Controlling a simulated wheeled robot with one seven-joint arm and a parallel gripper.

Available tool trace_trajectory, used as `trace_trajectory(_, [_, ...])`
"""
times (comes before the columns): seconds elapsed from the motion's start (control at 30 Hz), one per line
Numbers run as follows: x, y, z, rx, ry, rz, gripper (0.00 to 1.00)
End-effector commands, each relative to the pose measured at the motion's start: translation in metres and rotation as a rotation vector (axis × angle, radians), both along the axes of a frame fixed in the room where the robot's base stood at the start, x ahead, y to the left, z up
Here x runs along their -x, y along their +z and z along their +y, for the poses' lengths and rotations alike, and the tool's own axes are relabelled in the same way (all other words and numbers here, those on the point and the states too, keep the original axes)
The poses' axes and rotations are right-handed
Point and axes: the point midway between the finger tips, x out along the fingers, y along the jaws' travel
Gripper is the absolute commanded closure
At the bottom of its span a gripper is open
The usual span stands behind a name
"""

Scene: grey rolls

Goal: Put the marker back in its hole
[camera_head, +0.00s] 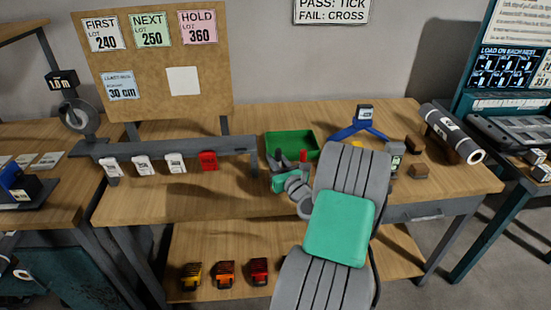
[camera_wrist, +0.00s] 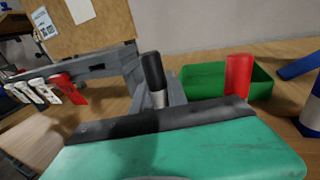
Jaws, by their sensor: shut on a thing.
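A marker (camera_wrist: 153,70) with a black upper part and a pale lower part stands near upright just beyond my gripper's dark front edge in the wrist view. Its lower end is hidden by my gripper. In the head view my gripper (camera_head: 287,163) is low over the bench in front of the green bin, partly covered by my arm. It is shut on the marker; the fingertips are hard to make out. A red upright thing (camera_wrist: 238,76) stands to the marker's right; it also shows small in the head view (camera_head: 303,157). I cannot make out the marker's hole.
A green bin (camera_head: 292,140) sits behind my gripper. A grey rail (camera_head: 180,148) with white and red clips is to the left, below a cork board (camera_head: 150,65). A blue stand (camera_head: 361,127), brown blocks and a grey roll (camera_head: 452,134) lie to the right.

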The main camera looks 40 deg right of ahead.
Motion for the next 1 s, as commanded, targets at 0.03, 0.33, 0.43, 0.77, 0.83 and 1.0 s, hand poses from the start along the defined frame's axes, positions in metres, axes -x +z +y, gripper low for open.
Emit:
trace_trajectory(0.03, [0.0,-0.002,0.0,0.0,0.0,0.0,1.0])
trace_trajectory(0.33, [0.0,-0.01,0.0,0.0,0.0,0.0,1.0])
trace_trajectory(0.43, [0.0,-0.012,0.0,-0.001,0.0,0.0,1.0])
trace_trajectory(0.77, [0.0,-0.012,0.0,0.0,0.0,0.0,0.58])
trace_trajectory(0.83, [0.0,-0.012,0.0,0.0,0.0,0.0,0.56])
trace_trajectory(1.0, [0.0,-0.012,0.0,0.0,0.0,0.0,0.56])
